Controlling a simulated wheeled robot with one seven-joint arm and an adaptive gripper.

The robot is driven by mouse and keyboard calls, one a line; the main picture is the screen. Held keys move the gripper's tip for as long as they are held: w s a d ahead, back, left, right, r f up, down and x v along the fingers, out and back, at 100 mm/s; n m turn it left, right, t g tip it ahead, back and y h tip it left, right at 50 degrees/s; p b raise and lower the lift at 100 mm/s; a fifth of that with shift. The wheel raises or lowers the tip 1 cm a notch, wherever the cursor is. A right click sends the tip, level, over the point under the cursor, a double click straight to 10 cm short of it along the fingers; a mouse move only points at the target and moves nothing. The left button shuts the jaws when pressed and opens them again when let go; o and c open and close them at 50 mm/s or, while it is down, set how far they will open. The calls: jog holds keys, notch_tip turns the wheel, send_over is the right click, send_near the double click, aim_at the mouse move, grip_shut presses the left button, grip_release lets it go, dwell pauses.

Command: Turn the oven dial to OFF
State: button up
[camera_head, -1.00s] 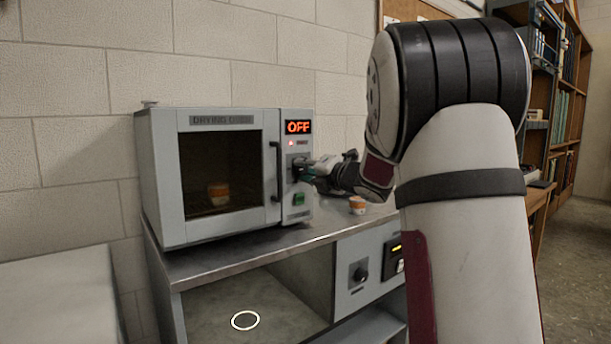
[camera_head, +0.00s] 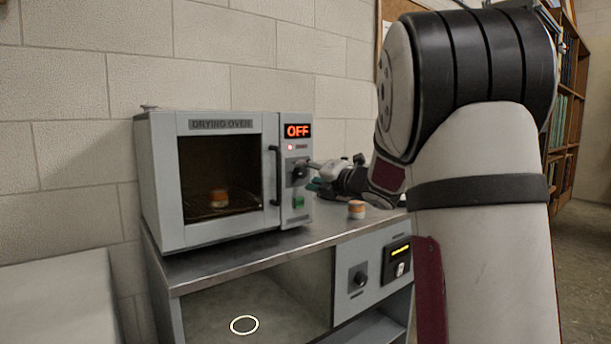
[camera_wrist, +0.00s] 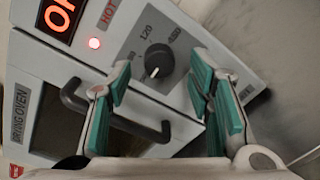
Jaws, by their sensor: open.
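The drying oven (camera_head: 218,235) stands on a metal-topped bench, its door shut. Its display (camera_head: 297,130) reads OFF in red. The dark round dial (camera_head: 299,172) sits below the display on the control panel. In the wrist view the dial (camera_wrist: 158,61) shows whole, with a pale pointer mark directed toward its lower side; "120" is printed at its upper left. My gripper (camera_wrist: 162,88) is open, its teal pads apart, with the dial beyond and between them. In the head view my gripper (camera_head: 316,176) is just right of the dial, clear of the panel by a small gap.
A small orange-and-white jar (camera_head: 356,209) stands on the bench top (camera_head: 280,246) below my wrist. A similar jar (camera_head: 219,198) is inside the oven. The oven door handle (camera_head: 276,175) is left of the dial. A green switch (camera_head: 298,202) is below it.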

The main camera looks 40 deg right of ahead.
jog(key=s, duration=0.9)
jog(key=shift+s+r, duration=0.2)
jog(key=shift+s, duration=0.15)
jog(key=s+a+f+m+g, duration=0.6)
jog(key=s+a+m, duration=0.25)
jog(key=s, duration=0.45)
jog(key=s+a+f+m+g, duration=0.55)
jog(key=s+a+m, duration=0.25)
jog(key=s+a, duration=0.3)
jog(key=s+a+f+m+g, duration=0.65)
jog(key=s+a+m, duration=0.2)
jog(key=s, duration=0.55)
notch_tip(320, 180, up, 26)
jog(key=t+p, duration=0.4)
jog(key=p, duration=2)
jog(key=shift+w+d+f+t, duration=0.15)
jog(key=shift+w+d+t, duration=0.15)
jog(key=shift+d+t, duration=0.1)
